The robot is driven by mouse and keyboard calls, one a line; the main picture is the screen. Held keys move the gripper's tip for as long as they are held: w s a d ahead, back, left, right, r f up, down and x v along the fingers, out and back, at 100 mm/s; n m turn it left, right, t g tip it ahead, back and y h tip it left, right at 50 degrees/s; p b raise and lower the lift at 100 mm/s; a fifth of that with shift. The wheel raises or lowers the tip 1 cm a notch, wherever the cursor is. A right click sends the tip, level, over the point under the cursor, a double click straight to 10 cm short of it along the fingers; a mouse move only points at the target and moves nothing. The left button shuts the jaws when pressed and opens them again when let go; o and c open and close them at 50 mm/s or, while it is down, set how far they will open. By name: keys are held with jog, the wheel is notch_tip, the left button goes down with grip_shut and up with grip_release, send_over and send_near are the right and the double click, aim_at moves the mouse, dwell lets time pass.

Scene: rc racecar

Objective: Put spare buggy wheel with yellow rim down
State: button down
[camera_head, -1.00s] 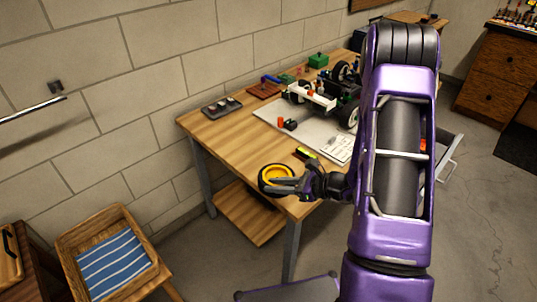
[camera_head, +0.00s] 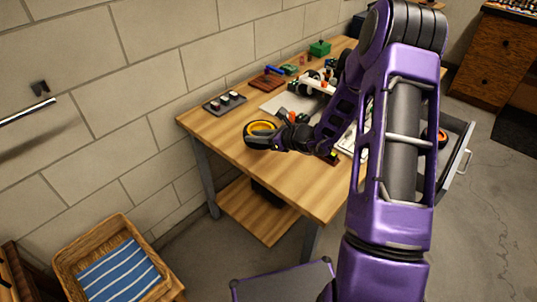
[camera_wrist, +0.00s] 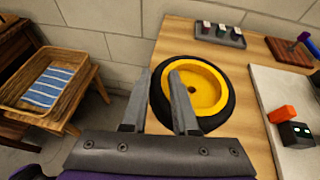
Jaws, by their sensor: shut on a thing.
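The spare wheel (camera_head: 261,133) has a black tyre and a yellow rim. It is over the left part of the wooden workbench (camera_head: 225,140) in the head view. I cannot tell whether the wheel touches the bench top.
A dark tray of small pots (camera_head: 224,101) stands at the bench's back left edge. A pale mat (camera_wrist: 290,110) with an orange block (camera_wrist: 282,114) and a black part (camera_wrist: 295,134) lies to the right.

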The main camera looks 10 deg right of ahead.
aim_at(257, 149)
notch_tip(257, 149, down, 6)
jog(key=shift+f+b, duration=0.15)
jog(key=shift+b, duration=0.2)
jog(key=c, duration=0.7)
grip_release()
jog(key=shift+s, duration=0.1)
jog(key=p+v, duration=0.1)
jog(key=v, duration=1.1)
